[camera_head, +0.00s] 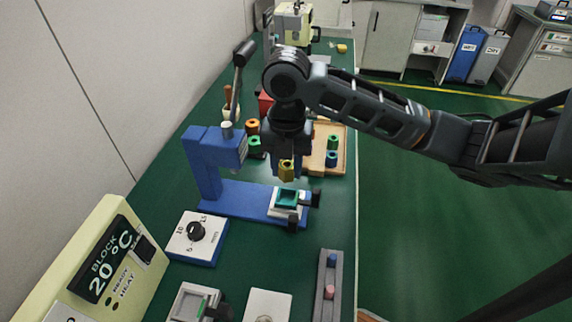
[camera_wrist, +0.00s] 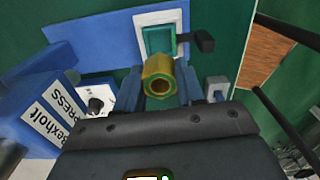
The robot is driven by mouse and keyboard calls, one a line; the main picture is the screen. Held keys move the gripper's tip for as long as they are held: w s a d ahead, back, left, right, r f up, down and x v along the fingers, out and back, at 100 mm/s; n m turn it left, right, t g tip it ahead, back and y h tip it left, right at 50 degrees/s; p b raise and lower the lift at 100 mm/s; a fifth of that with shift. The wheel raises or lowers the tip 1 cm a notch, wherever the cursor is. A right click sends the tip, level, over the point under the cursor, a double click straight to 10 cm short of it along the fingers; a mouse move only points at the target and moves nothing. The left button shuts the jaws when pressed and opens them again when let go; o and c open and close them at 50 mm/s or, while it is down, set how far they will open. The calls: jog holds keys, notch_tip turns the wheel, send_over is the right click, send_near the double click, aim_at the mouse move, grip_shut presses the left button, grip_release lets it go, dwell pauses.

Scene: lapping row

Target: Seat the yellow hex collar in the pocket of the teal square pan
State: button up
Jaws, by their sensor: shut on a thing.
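The yellow hex collar (camera_head: 286,170) is held upright by my gripper (camera_head: 287,160), which is shut on it. In the wrist view the collar (camera_wrist: 159,78) shows its round bore between the fingers of my gripper (camera_wrist: 157,88). The teal square pan (camera_head: 287,197) sits on a white block on the base of the blue press, just below the collar in the head view. In the wrist view the pan (camera_wrist: 158,41) lies beyond the collar, which overlaps its near edge. The collar appears above the pan and apart from it. The pan's pocket is partly hidden.
The blue press (camera_head: 203,160) rises left of my gripper, with its lever up. A wooden tray (camera_head: 341,150) with green and blue collars stands behind right. Several other collars (camera_head: 253,127) stand behind left. A dial box (camera_head: 197,238) and a grey rack (camera_head: 329,290) are nearer.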

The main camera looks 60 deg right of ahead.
jog(key=shift+n, duration=0.4)
notch_tip(320, 180, down, 6)
jog(key=b, duration=0.5)
jog(key=shift+b, duration=0.3)
jog(key=shift+f+b, duration=0.85)
jog(key=shift+b, duration=0.3)
dwell(1.4)
jog(key=o, duration=1.1)
jog(key=shift+r, duration=0.1)
jog(key=shift+r, duration=3.85)
